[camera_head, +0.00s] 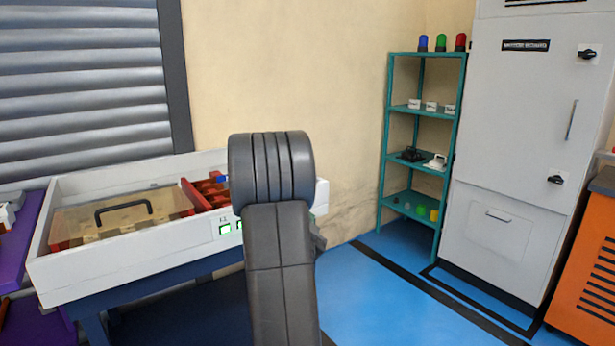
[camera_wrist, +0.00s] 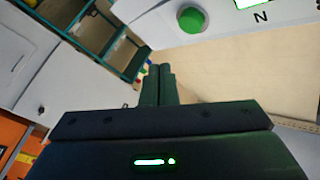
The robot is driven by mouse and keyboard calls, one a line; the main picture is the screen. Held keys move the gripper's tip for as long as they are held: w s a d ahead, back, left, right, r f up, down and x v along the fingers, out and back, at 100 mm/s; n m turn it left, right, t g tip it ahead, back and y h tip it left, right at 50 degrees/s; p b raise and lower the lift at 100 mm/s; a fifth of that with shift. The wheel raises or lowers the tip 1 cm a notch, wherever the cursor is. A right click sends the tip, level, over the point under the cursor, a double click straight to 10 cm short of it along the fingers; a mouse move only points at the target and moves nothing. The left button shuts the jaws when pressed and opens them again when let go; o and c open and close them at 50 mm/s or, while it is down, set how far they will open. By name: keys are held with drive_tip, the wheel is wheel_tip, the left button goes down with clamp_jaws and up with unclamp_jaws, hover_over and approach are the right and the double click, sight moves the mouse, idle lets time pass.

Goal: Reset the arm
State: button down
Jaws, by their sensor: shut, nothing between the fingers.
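My gripper (camera_wrist: 157,82) shows in the wrist view with its two dark fingers together and nothing between them. It points toward the beige wall. In the head view my arm rises through the middle of the picture and hides the gripper. The busbar bender (camera_head: 130,255), a white tray-like machine on a dark blue stand, is left of and partly behind my arm. It has a clear cover with a black handle (camera_head: 123,208), red parts (camera_head: 205,192) and a lit green button (camera_head: 225,229). A round green button (camera_wrist: 192,19) shows close at the top of the wrist view.
A teal shelf (camera_head: 420,112) with small parts and three coloured lamps stands at the back right. Beside it are a grey cabinet (camera_head: 515,150) and an orange unit (camera_head: 590,265). A purple table (camera_head: 22,255) is at far left. Blue floor (camera_head: 375,290) lies open right of my arm.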

drive_tip(key=shift+w+a+p, duration=0.8)
drive_tip(key=shift+w+p, duration=0.05)
drive_tip(key=shift+w, duration=0.2)
drive_tip(key=shift+w+a+p, duration=0.75)
drive_tip(key=shift+w+p, duration=0.05)
drive_tip(key=shift+w, duration=0.25)
